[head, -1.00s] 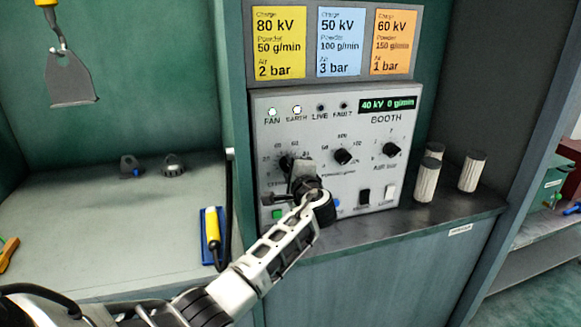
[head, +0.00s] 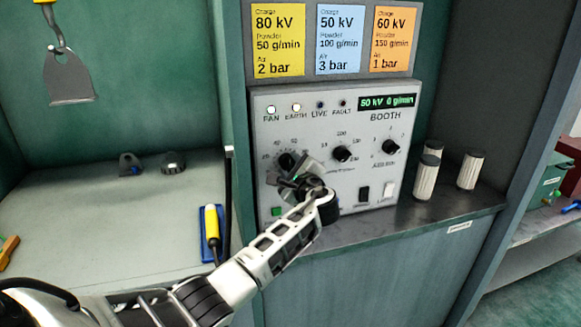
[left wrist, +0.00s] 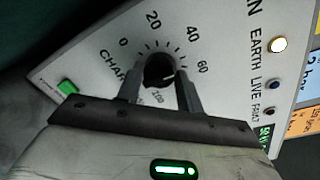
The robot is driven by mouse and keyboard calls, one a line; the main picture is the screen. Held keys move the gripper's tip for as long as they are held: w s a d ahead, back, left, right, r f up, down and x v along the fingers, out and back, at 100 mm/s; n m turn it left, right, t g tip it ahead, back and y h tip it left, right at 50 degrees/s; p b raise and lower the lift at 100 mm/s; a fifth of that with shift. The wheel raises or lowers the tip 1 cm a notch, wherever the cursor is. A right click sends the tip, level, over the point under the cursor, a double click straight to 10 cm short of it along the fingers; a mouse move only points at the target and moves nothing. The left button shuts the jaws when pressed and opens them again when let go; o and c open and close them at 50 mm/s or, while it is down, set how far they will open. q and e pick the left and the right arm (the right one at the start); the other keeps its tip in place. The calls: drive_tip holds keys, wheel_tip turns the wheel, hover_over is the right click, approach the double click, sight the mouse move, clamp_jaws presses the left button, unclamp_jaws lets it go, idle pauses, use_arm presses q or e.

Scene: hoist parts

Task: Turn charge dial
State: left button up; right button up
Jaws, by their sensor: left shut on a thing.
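The charge dial (left wrist: 159,69) is a black knob on the booth's control panel (head: 265,130). It also shows in the head view (head: 287,161), partly covered by my gripper. My left gripper (left wrist: 160,88) is shut on the dial, one finger on each side, and appears rotated with it. In the head view the left gripper (head: 294,180) sits at the panel's lower left. The display (head: 387,102) reads 50 kV 0 g/min. My right gripper is not in view.
Two more black knobs, the middle one (head: 342,153) and the right one (head: 391,146), sit beside the dial. Yellow, blue and orange setting cards (head: 278,40) hang above. Ribbed cylinders (head: 426,180) stand right of the panel. A green button (head: 276,211) is below.

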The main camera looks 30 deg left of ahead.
use_arm(q)
drive_tip(key=o, duration=1)
drive_tip(key=b+v, duration=0.2)
drive_tip(key=v, duration=1.4)
drive_tip(key=s+d+f+n+h, duration=0.1)
drive_tip(key=s+d+f+h, duration=0.2)
drive_tip(key=f, duration=0.5)
drive_tip(key=s+d+f+n+h, duration=0.1)
drive_tip(key=s+f+h, duration=0.3)
drive_tip(key=f, duration=0.3)
drive_tip(key=s+d+f+n+h, duration=0.1)
drive_tip(key=s+d+f+h, duration=0.25)
drive_tip(key=f, duration=0.45)
drive_tip(key=s+d+f+n+h, duration=0.1)
drive_tip(key=s+n+h, duration=0.1)
drive_tip(key=s+n, duration=0.1)
drive_tip(key=s+d+f+n+h, duration=0.1)
drive_tip(key=s+f+n+h, duration=0.1)
drive_tip(key=s, duration=0.4)
drive_tip(key=s+d+f+n+h, duration=0.1)
drive_tip(key=s+f+n+h, duration=0.1)
drive_tip(key=s+n, duration=0.2)
drive_tip(key=shift+s+d+f+n, duration=0.15)
drive_tip(key=shift+s+d+n, duration=0.1)
drive_tip(key=shift+s+n, duration=0.25)
